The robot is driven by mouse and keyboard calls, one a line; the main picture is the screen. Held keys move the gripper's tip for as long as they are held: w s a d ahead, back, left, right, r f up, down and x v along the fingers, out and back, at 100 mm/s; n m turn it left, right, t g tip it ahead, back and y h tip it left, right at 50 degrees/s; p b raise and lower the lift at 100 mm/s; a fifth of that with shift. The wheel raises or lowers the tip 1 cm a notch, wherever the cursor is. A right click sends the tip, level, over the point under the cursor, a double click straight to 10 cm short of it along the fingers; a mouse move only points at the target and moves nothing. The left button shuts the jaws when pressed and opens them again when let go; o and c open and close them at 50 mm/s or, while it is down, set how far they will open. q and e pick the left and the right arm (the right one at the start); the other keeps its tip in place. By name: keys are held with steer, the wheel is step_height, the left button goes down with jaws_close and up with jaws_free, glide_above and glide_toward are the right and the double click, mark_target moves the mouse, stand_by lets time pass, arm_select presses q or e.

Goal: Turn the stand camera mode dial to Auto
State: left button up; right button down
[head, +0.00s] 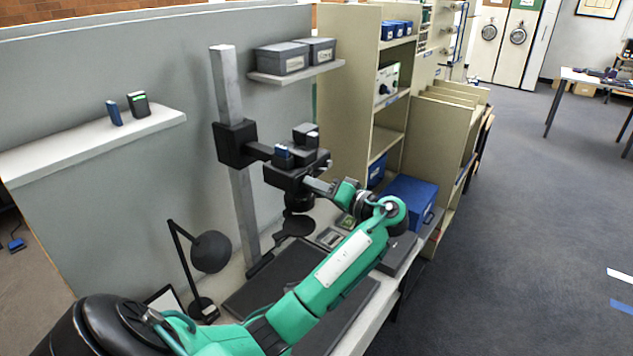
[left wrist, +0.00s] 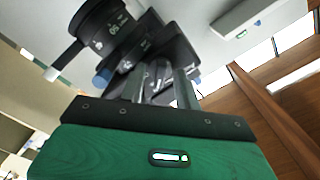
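The stand camera (head: 288,178) is a black body on an arm of the grey upright column. In the left wrist view its black parts (left wrist: 100,28) fill the upper left, with small white markings. My left gripper (head: 320,185) reaches the camera's right side from the right. In the left wrist view its two grey fingers (left wrist: 160,88) stand apart, with a dark part bearing pale marks (left wrist: 158,72) between them, perhaps the mode dial. I cannot tell whether the fingers touch it. The dial's setting is not readable. My right gripper is not in view.
A black desk lamp (head: 210,252) stands left of the column. Grey boxes (head: 282,58) sit on a wall shelf (head: 296,74) behind. A blue box (head: 408,198) is on the bench to the right. Beige shelving (head: 350,90) stands behind it. The floor at right is open.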

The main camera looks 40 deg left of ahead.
arm_select(q)
steer(key=shift+a, duration=0.35)
